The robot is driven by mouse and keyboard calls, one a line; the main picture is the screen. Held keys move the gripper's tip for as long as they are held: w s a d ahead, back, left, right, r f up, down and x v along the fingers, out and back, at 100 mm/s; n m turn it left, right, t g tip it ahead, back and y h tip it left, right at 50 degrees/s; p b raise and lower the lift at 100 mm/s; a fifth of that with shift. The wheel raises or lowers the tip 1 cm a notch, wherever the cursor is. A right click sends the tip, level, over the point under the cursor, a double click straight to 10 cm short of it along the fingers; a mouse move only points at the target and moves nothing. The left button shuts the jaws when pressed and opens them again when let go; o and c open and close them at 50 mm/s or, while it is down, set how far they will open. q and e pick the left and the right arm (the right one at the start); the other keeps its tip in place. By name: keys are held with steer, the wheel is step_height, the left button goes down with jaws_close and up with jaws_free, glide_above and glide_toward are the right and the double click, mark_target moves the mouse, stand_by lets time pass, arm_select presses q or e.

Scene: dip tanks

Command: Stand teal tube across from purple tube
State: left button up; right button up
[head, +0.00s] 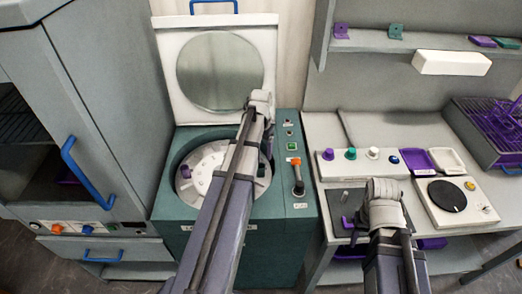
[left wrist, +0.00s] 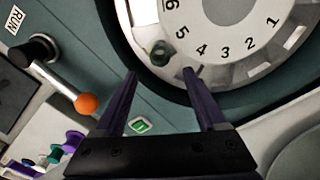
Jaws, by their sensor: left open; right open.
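The teal tube (left wrist: 160,52) sits in the white numbered rotor (left wrist: 225,48) close to the number 5, seen from above in the left wrist view. My left gripper (left wrist: 160,74) is open, its two fingers apart and just short of the tube, with nothing between them. The purple tube (head: 186,172) stands at the left side of the rotor in the head view, roughly opposite the teal one. My left arm covers part of the rotor there. My right gripper (head: 350,224) is open and empty over the bench right of the machine.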

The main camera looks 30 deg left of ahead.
arm_select(q)
step_height(320, 180, up, 3)
steer(key=shift+r+p, duration=0.1)
steer(key=shift+p, duration=0.9)
arm_select(e)
step_height(320, 180, up, 3)
steer(key=shift+r, duration=0.1)
arm_select(q)
steer(key=s+d+m, duration=0.1)
steer(key=s+d, duration=0.4)
steer(key=d, duration=0.5)
steer(key=s+d+m, duration=0.1)
steer(key=s+d, duration=0.5)
steer(key=d, duration=0.4)
steer(key=s+d+m+y, duration=0.1)
steer(key=s+d, duration=0.5)
steer(key=d, duration=0.4)
steer(key=shift+d, duration=0.25)
steer(key=shift+w, duration=0.1)
